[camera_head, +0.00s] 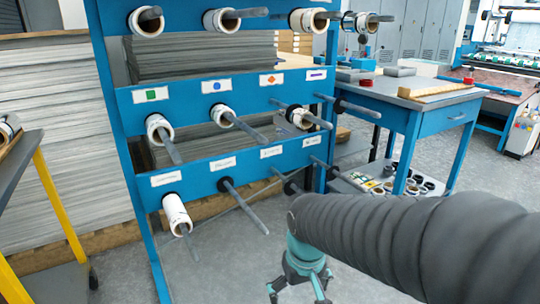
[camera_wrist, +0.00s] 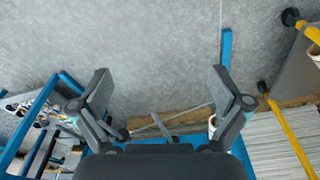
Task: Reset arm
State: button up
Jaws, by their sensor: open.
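My gripper (camera_head: 299,287) hangs low in front of the blue roll rack (camera_head: 222,88), at the bottom of the head view below my dark sleeved arm. In the wrist view my gripper (camera_wrist: 163,82) has its two fingers wide apart with nothing between them, over grey floor. The rack carries white rolls on several of its grey rods. One white roll (camera_head: 176,213) sits on the lowest left rod, and another roll (camera_head: 158,127) sits on the middle left rod. The lowest middle rod (camera_head: 243,206) is bare.
A blue table (camera_head: 434,118) with a wooden block stands right of the rack, with small items on its lower shelf. A yellow-legged table (camera_head: 62,212) stands at the left edge. Stacked sheets (camera_head: 60,125) fill the space behind. Grey floor (camera_head: 125,275) is clear in front.

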jog(key=s+d+r+m+t, duration=0.3)
jog(key=s+d+r+t, duration=0.1)
jog(key=s+d+r, duration=0.4)
jog(key=shift+s+d+r, duration=0.35)
jog(key=shift+s+d, duration=0.25)
jog(key=shift+d, duration=0.3)
